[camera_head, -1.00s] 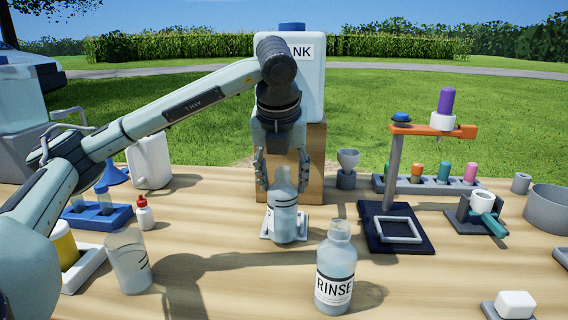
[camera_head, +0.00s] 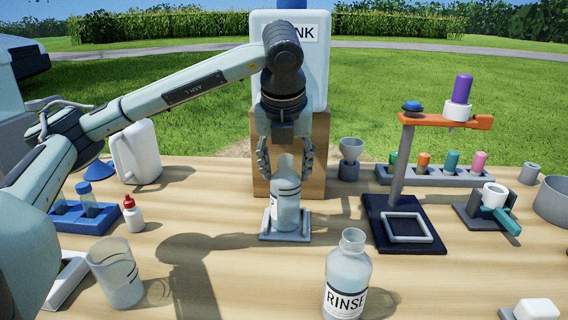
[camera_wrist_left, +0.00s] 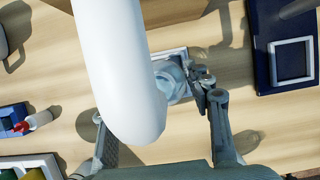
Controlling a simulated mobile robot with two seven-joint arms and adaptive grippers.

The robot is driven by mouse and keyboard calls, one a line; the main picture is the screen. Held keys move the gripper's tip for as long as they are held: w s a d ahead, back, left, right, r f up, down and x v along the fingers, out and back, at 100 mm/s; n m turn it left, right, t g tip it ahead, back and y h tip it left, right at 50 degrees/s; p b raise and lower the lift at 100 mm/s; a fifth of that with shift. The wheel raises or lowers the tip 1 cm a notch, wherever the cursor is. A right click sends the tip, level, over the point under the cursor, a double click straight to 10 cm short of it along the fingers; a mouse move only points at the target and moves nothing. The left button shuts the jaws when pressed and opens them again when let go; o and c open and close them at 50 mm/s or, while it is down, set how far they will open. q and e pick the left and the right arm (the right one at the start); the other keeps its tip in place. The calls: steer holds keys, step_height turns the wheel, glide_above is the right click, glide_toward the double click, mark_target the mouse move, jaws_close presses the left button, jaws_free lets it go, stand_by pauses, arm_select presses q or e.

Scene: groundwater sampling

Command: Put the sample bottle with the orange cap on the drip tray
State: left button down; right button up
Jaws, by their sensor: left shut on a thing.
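A clear bottle (camera_head: 286,209) with a dark-marked label stands upright on a pale square tray (camera_head: 266,237), which may be the drip tray, in front of the tank. My left gripper (camera_head: 285,163) points down, shut on the bottle's upper part. I see no orange cap on this bottle; the gripper partly hides its top. In the left wrist view the bottle (camera_wrist_left: 172,80) shows beside a finger, partly covered by a large white rounded body (camera_wrist_left: 120,70). An orange cap (camera_head: 423,160) sits in the grey rack (camera_head: 440,179) at the back right. My right gripper is not in view.
The white tank (camera_head: 318,75) stands on a wooden block behind the gripper. A RINSE bottle (camera_head: 347,275) stands at the front, a clear beaker (camera_head: 117,272) at the front left. A stand (camera_head: 405,245) with an orange arm is to the right. Bare table lies around the tray.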

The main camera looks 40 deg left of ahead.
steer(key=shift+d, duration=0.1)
arm_select(q)
steer(key=c, duration=1.1)
jaws_free()
steer(key=shift+f, duration=0.1)
steer(key=o, duration=0.4)
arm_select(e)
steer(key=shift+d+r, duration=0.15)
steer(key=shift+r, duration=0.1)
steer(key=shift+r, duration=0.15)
arm_select(q)
steer(key=shift+d+r, duration=0.1)
steer(key=shift+r, duration=0.25)
steer(key=s+d, duration=0.2)
steer(key=s, duration=0.1)
steer(key=s+d, duration=0.2)
steer(key=s, duration=0.2)
steer(key=s+d, duration=0.2)
steer(key=s, duration=0.1)
steer(key=shift+s+d+r, duration=0.25)
steer(key=shift+s+r, duration=0.05)
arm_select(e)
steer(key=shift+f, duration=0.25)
